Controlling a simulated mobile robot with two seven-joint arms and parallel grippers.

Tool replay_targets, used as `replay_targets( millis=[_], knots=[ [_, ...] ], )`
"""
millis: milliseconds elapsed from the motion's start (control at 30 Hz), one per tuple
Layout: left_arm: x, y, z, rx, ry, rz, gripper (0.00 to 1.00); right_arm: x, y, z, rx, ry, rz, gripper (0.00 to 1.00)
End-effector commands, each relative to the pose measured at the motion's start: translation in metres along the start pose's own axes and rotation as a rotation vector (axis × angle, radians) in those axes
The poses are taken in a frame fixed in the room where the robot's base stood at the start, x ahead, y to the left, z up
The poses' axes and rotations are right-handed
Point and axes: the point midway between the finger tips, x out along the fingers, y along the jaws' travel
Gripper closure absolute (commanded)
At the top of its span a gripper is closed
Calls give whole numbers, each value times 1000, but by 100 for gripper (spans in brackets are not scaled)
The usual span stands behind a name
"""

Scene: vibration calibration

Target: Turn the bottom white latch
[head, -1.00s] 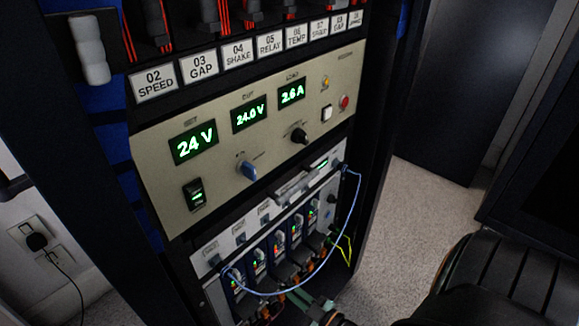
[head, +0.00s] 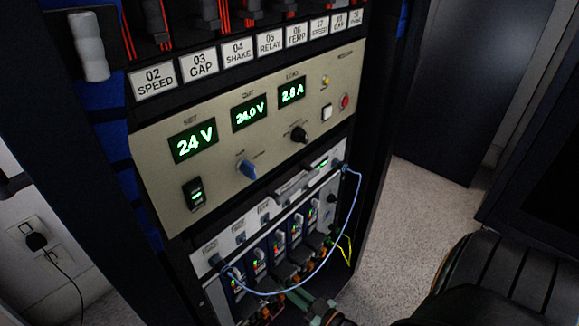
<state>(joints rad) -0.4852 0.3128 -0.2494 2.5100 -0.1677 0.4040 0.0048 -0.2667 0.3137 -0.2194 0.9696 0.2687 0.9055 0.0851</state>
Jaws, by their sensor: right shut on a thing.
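A white latch (head: 92,48) hangs upright on the dark left frame of the rack, at the upper left of the head view. It is the only white latch that I see. No gripper is near it. My right gripper (head: 312,306) is low in the view, at the bottom edge, in front of the row of modules. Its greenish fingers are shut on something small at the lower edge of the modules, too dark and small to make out. My left gripper is not in view.
A beige power supply panel (head: 225,125) with green displays and knobs fills the middle of the rack. Below it, a blue cable (head: 357,200) loops over the modules (head: 268,251). A black ribbed object (head: 490,280) fills the lower right. Carpet (head: 425,200) lies open right of the rack.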

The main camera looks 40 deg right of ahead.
Motion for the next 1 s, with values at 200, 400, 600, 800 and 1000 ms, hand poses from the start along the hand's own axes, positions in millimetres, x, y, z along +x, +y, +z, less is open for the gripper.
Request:
replay_targets(
  millis=[200, 400, 600, 800, 1000],
  knots=[
    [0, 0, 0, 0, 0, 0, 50, -1, 0, 1, 5, -3, 1, 100],
    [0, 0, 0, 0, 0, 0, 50, -1, 0, 1, 5, -2, 1, 80],
    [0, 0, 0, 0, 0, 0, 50, -1, 0, 0, 3, -1, 1, 76],
    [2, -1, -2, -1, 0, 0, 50, -8, 0, 0, 3, -2, 1, 76],
    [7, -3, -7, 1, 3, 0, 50, -46, 0, 0, 3, -6, 1, 76]
  ],
)
